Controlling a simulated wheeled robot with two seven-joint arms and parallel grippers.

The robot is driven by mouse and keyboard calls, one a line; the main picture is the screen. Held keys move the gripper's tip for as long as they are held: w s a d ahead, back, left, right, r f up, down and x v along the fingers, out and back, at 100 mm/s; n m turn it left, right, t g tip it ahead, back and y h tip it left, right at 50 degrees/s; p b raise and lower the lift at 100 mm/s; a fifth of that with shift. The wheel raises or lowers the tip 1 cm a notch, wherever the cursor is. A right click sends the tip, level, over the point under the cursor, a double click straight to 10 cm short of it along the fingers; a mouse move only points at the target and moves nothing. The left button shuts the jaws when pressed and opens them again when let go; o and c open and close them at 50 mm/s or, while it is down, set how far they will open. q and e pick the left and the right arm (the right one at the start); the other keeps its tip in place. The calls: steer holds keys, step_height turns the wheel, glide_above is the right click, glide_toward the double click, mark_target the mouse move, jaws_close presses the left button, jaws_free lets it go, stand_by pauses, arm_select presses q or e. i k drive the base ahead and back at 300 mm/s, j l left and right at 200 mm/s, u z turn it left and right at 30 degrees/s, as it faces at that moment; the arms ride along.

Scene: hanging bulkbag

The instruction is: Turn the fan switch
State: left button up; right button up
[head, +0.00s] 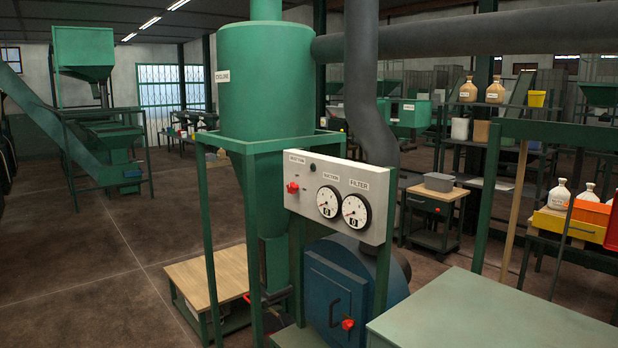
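A pale control panel (336,204) stands in front of the green cyclone (262,88). It carries a red rotary switch (293,188) at its left side, a small black knob or lamp (313,168) above, and two round dials (342,206) at the right, one under a "FILTER" label. The other labels are too small to read surely. A blue fan housing (345,287) sits below the panel, with another red knob (348,324) low on its front. Which red control is the fan switch, I cannot tell for sure. Neither of my grippers shows in the head view.
A green tabletop (485,315) fills the lower right, beside the blue housing. Green posts (209,240) stand left of the panel, near a low wooden-topped stand (208,280). A small cart (437,193) and bottle shelves stand behind at right. Open floor lies at left.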

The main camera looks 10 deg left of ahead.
mark_target(292, 188)
steer(key=i+j+z, duration=0.1)
steer(key=i+j, duration=0.15)
steer(key=i+j+z, duration=0.1)
steer(key=i+j, duration=0.15)
steer(key=i+j+z, duration=0.15)
steer(key=j, duration=0.25)
steer(key=i+j+z, duration=0.1)
steer(key=i+j, duration=0.15)
steer(key=i+j+z, duration=0.1)
steer(key=j, duration=0.35)
steer(key=i+j+z, duration=0.1)
steer(key=i+j, duration=0.15)
steer(key=j, duration=0.15)
